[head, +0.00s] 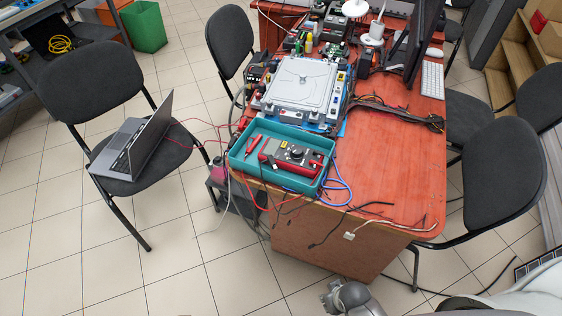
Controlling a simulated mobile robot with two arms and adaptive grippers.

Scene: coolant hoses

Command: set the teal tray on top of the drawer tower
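The teal tray (246,170) sits at the front left corner of the red-brown desk (400,170). Inside it lie a red and grey multimeter (291,155) and a red probe (254,144). A low dark grey unit (240,203) stands on the floor by the desk's left side, partly hidden by the tray and cables; I cannot tell whether it is the drawer tower. My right gripper (332,296) is at the bottom edge, in front of the desk and well apart from the tray. Its fingers are too unclear to judge. My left gripper is out of view.
A white-topped device (302,84) stands behind the tray. Blue, red and black cables (338,190) hang around the tray and desk edge. A chair (95,90) with a laptop (140,140) stands left. The tiled floor at front left is clear.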

